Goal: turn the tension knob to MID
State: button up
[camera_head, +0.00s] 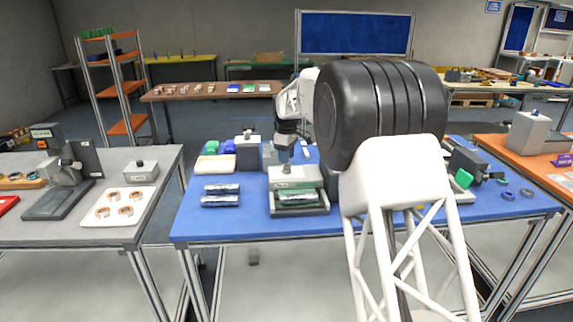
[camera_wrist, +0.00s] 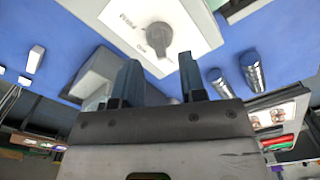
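The tension knob (camera_wrist: 158,38) is a grey round knob with a raised grip bar, set on a white panel (camera_wrist: 190,20). Small lettering is printed beside it in the wrist view, too blurred to read surely. My gripper (camera_wrist: 160,60) is open, its two dark fingers apart with nothing between them. The fingertips appear just short of the knob in the picture; I see no contact. In the head view my gripper (camera_head: 284,152) points down over the grey device (camera_head: 297,178) on the blue table, and hides the knob there.
Dark cylinders (camera_head: 220,201) lie on the blue table (camera_head: 240,226) left of the device. A grey box (camera_head: 248,152) and green and cream items (camera_head: 215,163) stand behind them. A side table (camera_head: 60,225) with a white tray is at left. The blue table's front left is clear.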

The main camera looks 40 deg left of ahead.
aim_at(287, 169)
jog(key=shift+f, duration=1.75)
grip_shut()
